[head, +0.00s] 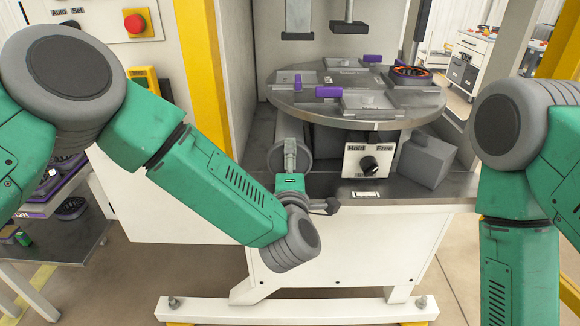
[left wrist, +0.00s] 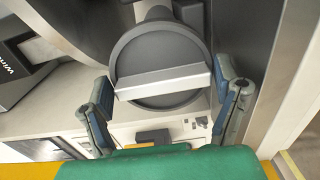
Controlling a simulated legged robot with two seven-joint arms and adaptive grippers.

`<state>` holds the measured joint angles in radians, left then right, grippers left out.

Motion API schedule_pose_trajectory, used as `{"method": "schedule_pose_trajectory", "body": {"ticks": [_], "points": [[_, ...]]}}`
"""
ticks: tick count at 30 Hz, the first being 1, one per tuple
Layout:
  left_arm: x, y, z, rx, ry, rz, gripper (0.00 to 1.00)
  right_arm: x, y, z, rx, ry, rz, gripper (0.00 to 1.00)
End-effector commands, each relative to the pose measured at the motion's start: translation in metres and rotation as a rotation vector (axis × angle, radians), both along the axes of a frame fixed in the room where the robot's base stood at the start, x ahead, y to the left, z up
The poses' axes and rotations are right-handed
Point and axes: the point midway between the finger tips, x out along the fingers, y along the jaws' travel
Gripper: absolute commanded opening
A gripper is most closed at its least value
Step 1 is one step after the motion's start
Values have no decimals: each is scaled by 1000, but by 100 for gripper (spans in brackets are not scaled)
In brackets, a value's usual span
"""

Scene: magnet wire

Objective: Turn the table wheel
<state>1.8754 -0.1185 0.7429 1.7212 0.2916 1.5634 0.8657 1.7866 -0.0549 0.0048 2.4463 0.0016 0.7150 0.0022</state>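The table wheel is a grey round disc (left wrist: 160,55) with a light flat bar (left wrist: 165,82) across its face, filling the upper middle of the left wrist view. My left gripper (left wrist: 163,75) is open in front of it, one finger on each side of the bar, with gaps to both bar ends. In the head view the left gripper (head: 291,155) points at the wheel under the round table (head: 300,108) and partly hides it. Whether a finger touches the wheel cannot be told. My right arm shows at the right edge; its gripper is out of view.
A Hold/Free panel with a black knob (head: 368,165) sits right of the wheel under the table. A black ball-ended lever (head: 332,206) is near my left wrist. A yellow post (head: 203,70) stands left. Purple-handled fixtures (head: 330,92) lie on the table.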

Motion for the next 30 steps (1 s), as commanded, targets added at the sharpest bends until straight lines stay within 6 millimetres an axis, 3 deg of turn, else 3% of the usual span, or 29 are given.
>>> {"method": "schedule_pose_trajectory", "body": {"ticks": [12, 18, 26, 27, 30], "points": [[-1, 1, 91, -10, -32, 7, 83, -3, 0, 3, -1, -7, 0, 40], [-3, 2, 109, -10, -32, 8, 83, -5, 0, 5, -2, -9, 0, 40], [-4, 2, 111, -11, -32, 8, 83, 0, 0, 3, 0, 0, 1, 40], [-27, 5, 51, 8, 94, -2, 83, 3, 0, 2, 0, 1, 0, 40], [-30, 5, 48, 11, 100, -4, 83, 3, 0, 3, 0, 1, 0, 40]]}}
